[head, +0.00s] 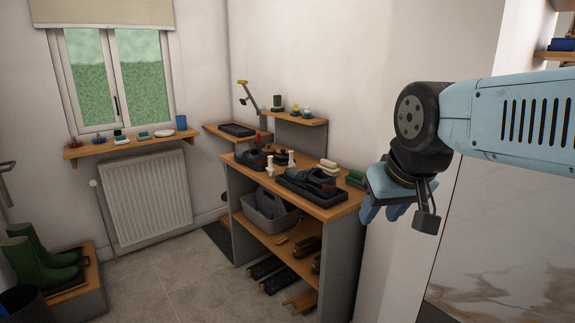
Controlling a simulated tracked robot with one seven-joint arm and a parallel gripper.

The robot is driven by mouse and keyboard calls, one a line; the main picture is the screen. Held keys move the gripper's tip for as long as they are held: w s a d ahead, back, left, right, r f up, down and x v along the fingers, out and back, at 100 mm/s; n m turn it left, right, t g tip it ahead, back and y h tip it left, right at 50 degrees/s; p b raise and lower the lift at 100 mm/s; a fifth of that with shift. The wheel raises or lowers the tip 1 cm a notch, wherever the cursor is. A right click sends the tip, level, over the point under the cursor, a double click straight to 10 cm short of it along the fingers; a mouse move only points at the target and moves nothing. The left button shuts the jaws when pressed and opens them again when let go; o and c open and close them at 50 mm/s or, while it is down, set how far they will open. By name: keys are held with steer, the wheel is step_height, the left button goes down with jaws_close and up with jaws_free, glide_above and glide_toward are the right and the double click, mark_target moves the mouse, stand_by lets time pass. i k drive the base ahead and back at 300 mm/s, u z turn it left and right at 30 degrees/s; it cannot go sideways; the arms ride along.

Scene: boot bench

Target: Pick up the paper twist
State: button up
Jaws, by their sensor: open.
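I cannot pick out the paper twist for certain at this size. Small pale items stand on the wooden bench (328,209) in the middle: two white upright pieces (270,166) and a cream stack (328,165). My gripper (384,212) hangs from the arm at the right, with blue fingers pointing down. It is open, and I see nothing between the fingers. In the picture it is just right of the bench's right end, against the pale wall. Its distance from the bench is hard to judge.
Black trays (303,190) with dark items sit on the bench. Two small raised shelves (300,119) stand behind it. A grey caddy (270,213) and dark shoes (306,247) are below.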

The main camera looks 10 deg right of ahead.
mark_target(291, 164)
steer(key=k, duration=1.25)
steer(key=u, duration=0.4)
steer(key=i, duration=0.95)
steer(key=u, duration=0.65)
steer(key=i, duration=2.15)
steer(key=z, duration=0.8)
steer(key=i, duration=0.9)
steer(key=z, duration=0.75)
steer(key=i, duration=0.4)
steer(key=z, duration=0.35)
